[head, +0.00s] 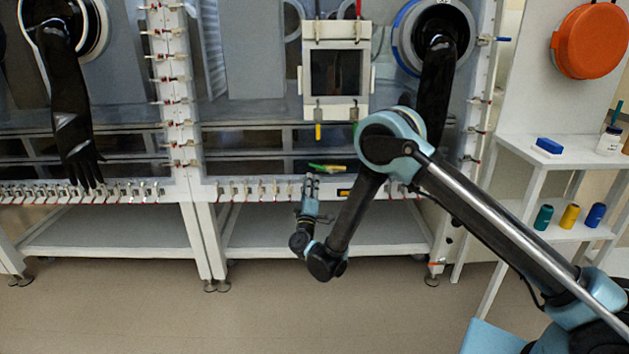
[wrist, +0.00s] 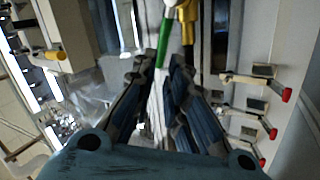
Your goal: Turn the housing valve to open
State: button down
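In the wrist view the green handle (wrist: 164,40) runs down from the top edge to the gap between my fingertips (wrist: 163,62). A yellow fitting (wrist: 188,14) is right of it. The fingers are partly open, with a narrow gap; I see no clear contact with the handle. The valve's body is mostly hidden.
Red-tipped clamps (wrist: 272,132) line the frame on the right in the wrist view. A yellow-handled latch (head: 318,131) hangs under the white window box (head: 309,75) above. Black gloves (head: 70,130) hang from the ports. A white shelf (head: 545,160) stands right; the floor is clear.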

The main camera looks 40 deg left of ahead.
jog(key=m, duration=0.2)
notch_tip(320, 180, up, 9)
jog(key=m+h, duration=0.2)
jog(key=m, duration=1.5)
send_over(321, 168)
jog(key=s+d, duration=0.2)
jog(key=s, duration=0.1)
jog(key=shift+w+a+f, duration=0.1)
jog(key=shift+a+f, duration=0.15)
jog(key=shift+f, duration=0.35)
jog(key=shift+w+a+f, duration=0.1)
jog(key=shift+a+f, duration=0.1)
jog(key=shift+f, duration=0.4)
jog(key=shift+a+f, duration=0.25)
jog(key=shift+f, duration=0.35)
